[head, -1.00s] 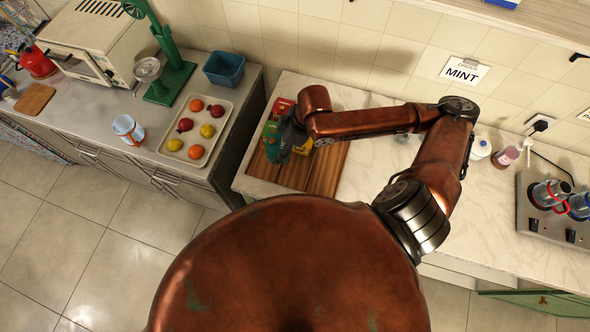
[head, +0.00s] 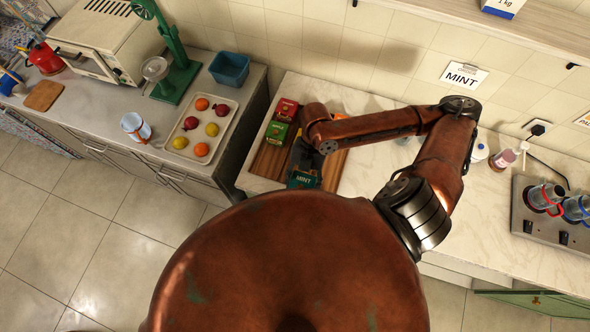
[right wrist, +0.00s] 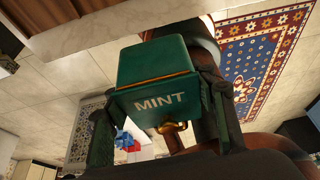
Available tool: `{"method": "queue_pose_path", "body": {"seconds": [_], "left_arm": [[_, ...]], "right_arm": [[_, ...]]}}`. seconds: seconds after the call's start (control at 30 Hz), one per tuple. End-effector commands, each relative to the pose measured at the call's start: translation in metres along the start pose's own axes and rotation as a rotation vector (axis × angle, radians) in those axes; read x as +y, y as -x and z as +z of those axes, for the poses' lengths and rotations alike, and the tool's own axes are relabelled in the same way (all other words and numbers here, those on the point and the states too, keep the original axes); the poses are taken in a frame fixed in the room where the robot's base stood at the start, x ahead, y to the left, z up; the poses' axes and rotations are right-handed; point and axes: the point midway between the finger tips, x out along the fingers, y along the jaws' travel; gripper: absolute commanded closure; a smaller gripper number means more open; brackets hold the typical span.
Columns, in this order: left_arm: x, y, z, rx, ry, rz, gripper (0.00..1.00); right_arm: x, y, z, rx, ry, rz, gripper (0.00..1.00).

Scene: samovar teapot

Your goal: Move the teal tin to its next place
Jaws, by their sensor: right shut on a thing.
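The teal tin (head: 303,181), lettered MINT, is held at the front part of the wooden board (head: 267,159). My right gripper (head: 306,165) is shut on it. In the right wrist view the teal tin (right wrist: 155,67) sits between the two fingers of my right gripper (right wrist: 162,112), with its MINT lettering and a brass knob towards the camera. I cannot tell whether the tin touches the board. My left gripper is not in view.
A red tin (head: 286,109) and a green tin (head: 276,133) stand at the board's left side. A MINT sign (head: 464,75) hangs on the wall. A burner with glasses (head: 546,197) is far right.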

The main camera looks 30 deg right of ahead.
Motion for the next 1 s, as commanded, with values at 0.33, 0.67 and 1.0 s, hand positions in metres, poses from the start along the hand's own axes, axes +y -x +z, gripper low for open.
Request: {"method": "queue_pose_path", "body": {"seconds": [0.33, 0.67, 1.0], "left_arm": [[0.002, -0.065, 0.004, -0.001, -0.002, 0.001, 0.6], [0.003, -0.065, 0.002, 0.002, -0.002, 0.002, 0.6], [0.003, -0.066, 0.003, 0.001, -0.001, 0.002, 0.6]], "right_arm": [[0.013, -0.008, 0.029, -0.004, -0.001, 0.003, 0.81], [0.046, -0.023, 0.097, 0.002, -0.005, 0.002, 0.81], [0.057, -0.041, 0.127, 0.0, -0.003, 0.002, 0.81]]}}
